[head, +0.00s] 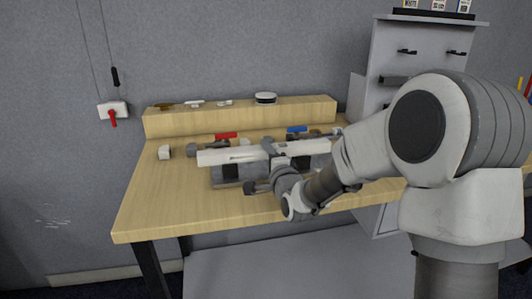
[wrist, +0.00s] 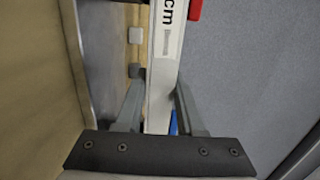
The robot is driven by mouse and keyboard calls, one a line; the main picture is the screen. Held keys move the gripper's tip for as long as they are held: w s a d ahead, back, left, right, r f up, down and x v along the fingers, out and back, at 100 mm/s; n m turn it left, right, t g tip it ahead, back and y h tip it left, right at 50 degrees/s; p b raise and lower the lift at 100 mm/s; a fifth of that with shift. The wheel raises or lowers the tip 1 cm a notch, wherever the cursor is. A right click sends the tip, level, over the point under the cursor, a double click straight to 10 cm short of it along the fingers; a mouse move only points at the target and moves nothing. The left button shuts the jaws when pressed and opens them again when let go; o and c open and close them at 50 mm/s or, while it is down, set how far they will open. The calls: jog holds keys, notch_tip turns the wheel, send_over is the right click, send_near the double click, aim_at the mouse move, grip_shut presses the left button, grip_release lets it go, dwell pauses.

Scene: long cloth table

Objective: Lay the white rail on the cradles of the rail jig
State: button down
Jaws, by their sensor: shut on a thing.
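The white rail (head: 230,156) is a long bar lying nearly level in the head view, over the grey rail jig (head: 228,173). My gripper (head: 269,150) is shut on the rail near its middle. In the wrist view the rail (wrist: 164,65) runs between the two fingers of my gripper (wrist: 158,100), with "cm" lettering on its face. The cradles are largely hidden by the rail and my arm. I cannot tell whether the rail touches them or hangs just above.
A red block (head: 226,135) and a blue block (head: 297,129) are behind the rail. A small white block (head: 164,152) lies at the left on the wooden table (head: 150,205). A raised wooden ledge (head: 200,122) with small items runs along the back. The table's front left is clear.

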jog(key=shift+f+b, duration=0.3)
jog(key=shift+f, duration=0.05)
jog(key=shift+c, duration=2.2)
grip_release()
jog(key=shift+s, duration=0.15)
